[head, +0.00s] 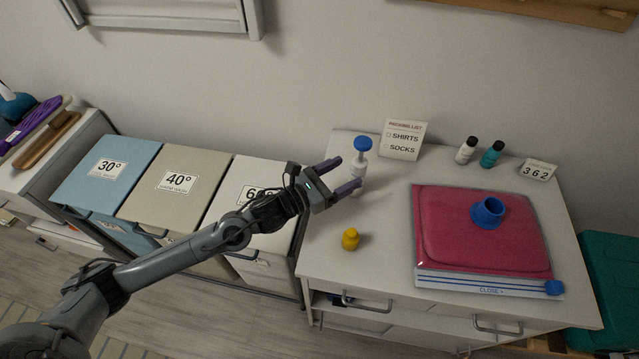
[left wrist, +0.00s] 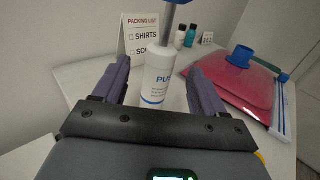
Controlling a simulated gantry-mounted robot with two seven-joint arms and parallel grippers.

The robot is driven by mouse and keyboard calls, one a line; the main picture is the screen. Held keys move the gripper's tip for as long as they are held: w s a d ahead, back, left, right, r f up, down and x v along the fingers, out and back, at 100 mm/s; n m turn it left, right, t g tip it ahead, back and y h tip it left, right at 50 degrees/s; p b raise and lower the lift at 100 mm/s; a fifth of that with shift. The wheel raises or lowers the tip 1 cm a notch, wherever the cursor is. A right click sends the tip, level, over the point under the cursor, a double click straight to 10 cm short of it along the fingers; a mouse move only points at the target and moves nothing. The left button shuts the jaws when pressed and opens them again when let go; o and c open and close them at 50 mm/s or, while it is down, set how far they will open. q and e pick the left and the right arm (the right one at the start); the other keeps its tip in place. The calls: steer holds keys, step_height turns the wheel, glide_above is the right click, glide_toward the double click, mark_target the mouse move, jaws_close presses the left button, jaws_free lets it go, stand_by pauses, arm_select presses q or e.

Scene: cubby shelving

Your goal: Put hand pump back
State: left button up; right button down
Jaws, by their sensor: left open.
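The hand pump (head: 358,173) is a white cylinder with a blue top. It stands upright on the white cabinet top, near the back left. My left gripper (head: 341,176) is open and level with it, fingertips pointing at it. In the left wrist view the hand pump (left wrist: 157,78) shows in the gap between the two purple fingers of my left gripper (left wrist: 157,85), with clear space on both sides. I cannot tell how far the fingertips reach around it. Its upper end is cut off in that view. My right gripper is not in view.
On the cabinet top (head: 375,250) are a packing list card (head: 403,140), a yellow knob-like object (head: 350,239), two small bottles (head: 466,151), a "362" card (head: 538,170) and a red vacuum bag (head: 470,240) with a blue valve (head: 488,212). Laundry bins (head: 165,190) stand left.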

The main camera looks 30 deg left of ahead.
arm_select(q)
steer(key=v, duration=0.6)
steer(key=shift+s+a, duration=0.2)
steer(key=shift+s, duration=0.2)
